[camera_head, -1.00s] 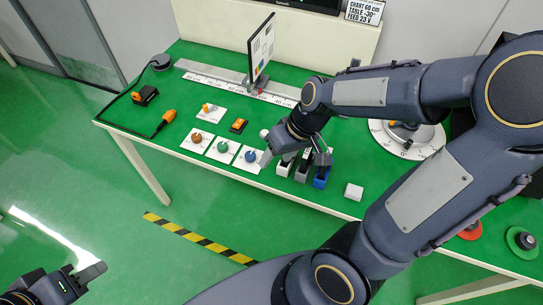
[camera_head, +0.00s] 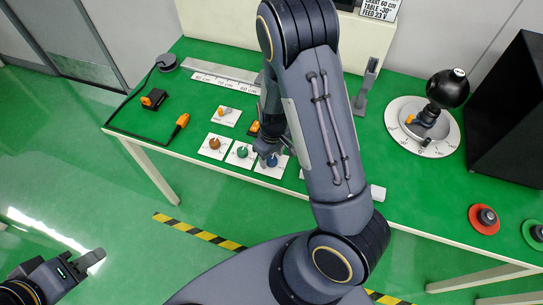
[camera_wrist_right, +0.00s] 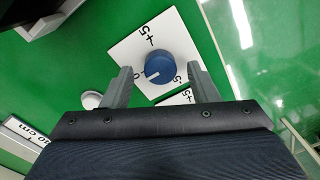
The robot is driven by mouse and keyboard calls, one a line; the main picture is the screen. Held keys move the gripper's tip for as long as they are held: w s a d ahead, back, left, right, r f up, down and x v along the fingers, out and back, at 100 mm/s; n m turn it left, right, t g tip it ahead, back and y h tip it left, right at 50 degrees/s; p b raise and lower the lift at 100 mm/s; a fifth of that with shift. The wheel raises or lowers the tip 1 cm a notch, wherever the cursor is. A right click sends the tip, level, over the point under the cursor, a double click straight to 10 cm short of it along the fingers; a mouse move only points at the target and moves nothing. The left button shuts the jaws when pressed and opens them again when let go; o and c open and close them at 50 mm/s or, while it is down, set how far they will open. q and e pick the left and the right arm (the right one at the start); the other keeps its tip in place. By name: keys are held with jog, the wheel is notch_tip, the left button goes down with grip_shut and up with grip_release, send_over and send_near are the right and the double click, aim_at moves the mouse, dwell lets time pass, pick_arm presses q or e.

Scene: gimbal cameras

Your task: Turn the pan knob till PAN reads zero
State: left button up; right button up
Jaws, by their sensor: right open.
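Three knobs on white plates stand in a row in the head view: a brown one (camera_head: 214,144), a teal one (camera_head: 241,152) and a blue one (camera_head: 274,161). I cannot read which is PAN, and no PAN readout is legible. My right gripper (camera_head: 268,150) is above the blue knob. In the right wrist view, the open right gripper (camera_wrist_right: 161,88) has the blue knob (camera_wrist_right: 160,66) just beyond and between its fingertips. The knob's white pointer faces lower left, near a 0 mark. My left gripper (camera_head: 95,258) is low at left, off the table; its opening is unclear.
A round white dial (camera_head: 420,130) with a dark ball-topped device stands at right. Red (camera_head: 484,219) and green (camera_head: 536,233) discs lie near the front right edge. A white ruler (camera_head: 222,82) lies at the back. My right arm hides the table's middle.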

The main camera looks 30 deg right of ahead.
jog(key=shift+f, duration=0.45)
jog(key=c, duration=1)
jog(key=shift+m, duration=1.3)
jog(key=m, duration=0.3)
jog(key=shift+m, duration=0.3)
jog(key=m, duration=0.5)
jog(key=shift+m+t, duration=0.3)
